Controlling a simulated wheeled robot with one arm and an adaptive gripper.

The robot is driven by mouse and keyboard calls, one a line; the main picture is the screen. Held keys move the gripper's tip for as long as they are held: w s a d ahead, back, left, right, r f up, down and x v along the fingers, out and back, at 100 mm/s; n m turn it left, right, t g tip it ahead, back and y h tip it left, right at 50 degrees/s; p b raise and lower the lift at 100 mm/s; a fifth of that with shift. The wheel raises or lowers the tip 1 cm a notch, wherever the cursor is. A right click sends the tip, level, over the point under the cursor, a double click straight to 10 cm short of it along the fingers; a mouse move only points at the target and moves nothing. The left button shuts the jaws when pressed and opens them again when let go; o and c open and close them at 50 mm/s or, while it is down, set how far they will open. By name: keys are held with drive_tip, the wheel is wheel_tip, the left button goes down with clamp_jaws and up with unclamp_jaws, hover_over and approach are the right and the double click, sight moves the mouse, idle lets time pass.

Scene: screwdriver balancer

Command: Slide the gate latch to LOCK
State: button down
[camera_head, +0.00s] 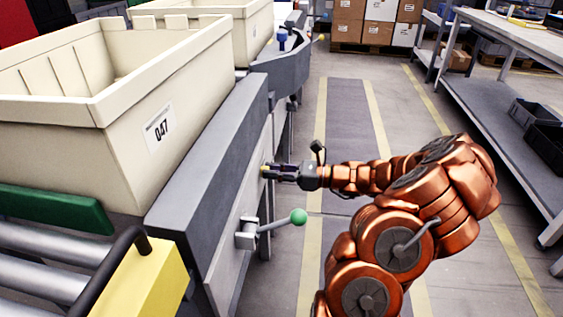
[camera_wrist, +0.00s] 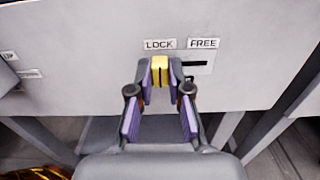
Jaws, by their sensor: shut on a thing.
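The gate latch's yellow tab (camera_wrist: 160,70) shows in the wrist view on a pale grey panel, between the two fingertips of my gripper (camera_wrist: 160,76). My gripper is shut on the tab. The LOCK label (camera_wrist: 160,44) is just above the tab, and the FREE label (camera_wrist: 204,43) is to its right. A dark slot (camera_wrist: 200,63) runs right from the gripper below FREE; the fingers hide its left part. In the head view my gripper (camera_head: 268,171) reaches the conveyor's side panel, with a bit of yellow at its tips.
A lever with a green ball (camera_head: 298,216) juts from the conveyor side (camera_head: 228,265), nearer than my gripper. A cream tote (camera_head: 110,130) marked 047 sits on the conveyor. A yellow block (camera_head: 140,285) with a black handle is at front left. The aisle floor (camera_head: 345,120) is clear; shelving (camera_head: 500,110) stands right.

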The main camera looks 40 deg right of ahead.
drive_tip(key=shift+s+a+f, duration=0.1)
drive_tip(key=shift+s+f, duration=0.05)
drive_tip(key=shift+f, duration=0.05)
drive_tip(key=c, duration=1.1)
unclamp_jaws()
drive_tip(key=shift+r, duration=0.1)
drive_tip(key=v, duration=1.2)
drive_tip(key=shift+r, duration=0.1)
